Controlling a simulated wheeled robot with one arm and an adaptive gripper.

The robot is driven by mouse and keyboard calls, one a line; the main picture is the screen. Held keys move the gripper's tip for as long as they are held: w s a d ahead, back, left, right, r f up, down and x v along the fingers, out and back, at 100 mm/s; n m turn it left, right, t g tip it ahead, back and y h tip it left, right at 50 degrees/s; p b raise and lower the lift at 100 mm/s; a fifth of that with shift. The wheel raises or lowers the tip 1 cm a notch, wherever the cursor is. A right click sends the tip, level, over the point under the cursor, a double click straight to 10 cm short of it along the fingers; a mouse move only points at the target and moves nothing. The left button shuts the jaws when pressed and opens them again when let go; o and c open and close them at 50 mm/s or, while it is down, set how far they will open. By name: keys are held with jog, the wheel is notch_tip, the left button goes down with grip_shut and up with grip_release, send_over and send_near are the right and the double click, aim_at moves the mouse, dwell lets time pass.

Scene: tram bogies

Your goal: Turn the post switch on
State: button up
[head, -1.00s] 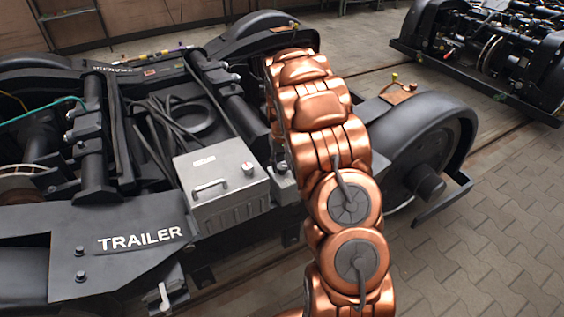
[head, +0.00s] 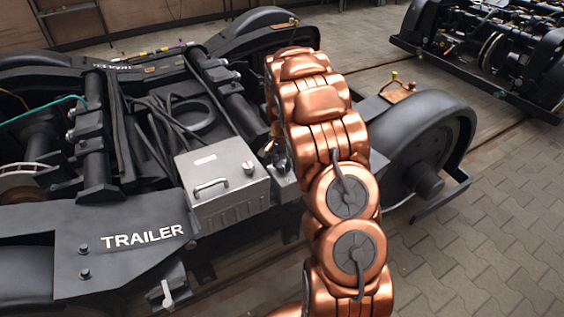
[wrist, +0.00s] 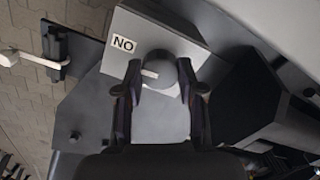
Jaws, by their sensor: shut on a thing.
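The post switch's round dark grey knob (wrist: 161,66) sits on a light grey face in the wrist view. A short white mark on it points left in that picture. A white label (wrist: 123,44) lies up and left of the knob; it reads "NO" as seen, which would read "ON" upside down. My gripper (wrist: 160,78) is shut on the knob, one finger on each side. In the head view my copper-coloured arm hides the gripper and the knob.
A grey box (head: 240,209) with a handle and a red-and-white knob stands left of my arm. The dark trailer bogie frame (head: 90,220) surrounds it, with a wheel guard (head: 445,108) at right. Paved floor (head: 480,230) is clear at right.

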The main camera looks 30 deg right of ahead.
aim_at(282, 165)
jog(key=shift+m, duration=0.6)
jog(key=o, duration=1.2)
jog(key=shift+c, duration=0.2)
notch_tip(282, 165, up, 12)
dwell(0.3)
